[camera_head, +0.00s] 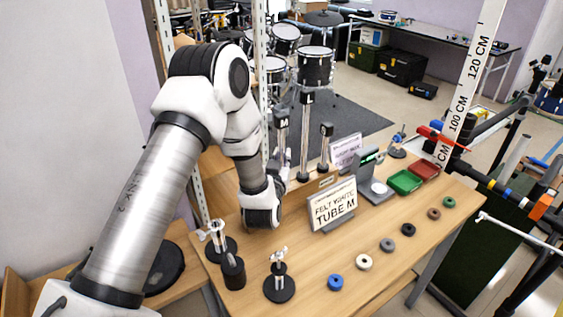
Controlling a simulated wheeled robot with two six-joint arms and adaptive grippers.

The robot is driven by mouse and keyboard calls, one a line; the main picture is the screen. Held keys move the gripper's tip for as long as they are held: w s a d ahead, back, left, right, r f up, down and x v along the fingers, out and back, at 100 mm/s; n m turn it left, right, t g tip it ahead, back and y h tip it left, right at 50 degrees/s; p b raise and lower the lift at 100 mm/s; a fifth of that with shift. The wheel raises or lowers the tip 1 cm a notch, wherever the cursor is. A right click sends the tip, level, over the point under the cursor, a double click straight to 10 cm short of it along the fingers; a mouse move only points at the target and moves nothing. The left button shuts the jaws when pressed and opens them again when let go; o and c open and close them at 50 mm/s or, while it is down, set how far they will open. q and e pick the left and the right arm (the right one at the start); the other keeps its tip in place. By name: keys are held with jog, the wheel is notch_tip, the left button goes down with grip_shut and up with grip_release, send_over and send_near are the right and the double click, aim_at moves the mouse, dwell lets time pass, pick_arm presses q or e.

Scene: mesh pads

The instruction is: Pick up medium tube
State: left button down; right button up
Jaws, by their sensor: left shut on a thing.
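Three slim metal tubes with dark tops stand towards the back of the wooden table (400,240). The tall tube (305,140) is in the middle and the short tube (325,148) is on its right. The medium tube (281,128) is on the left. My left gripper (284,158) reaches over the table from the left and is shut on the medium tube, which looks upright. The gripper and wrist hide the tube's lower part, so I cannot tell whether it touches the table. My right gripper is not in view.
Green (405,182) and red (424,169) trays sit at the right back. Black-based stands (279,288) occupy the left front.

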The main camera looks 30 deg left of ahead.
aim_at(281, 115)
pick_arm(q)
notch_tip(281, 115, up, 17)
jog(key=shift+f+b, duration=0.15)
jog(key=shift+b, duration=0.35)
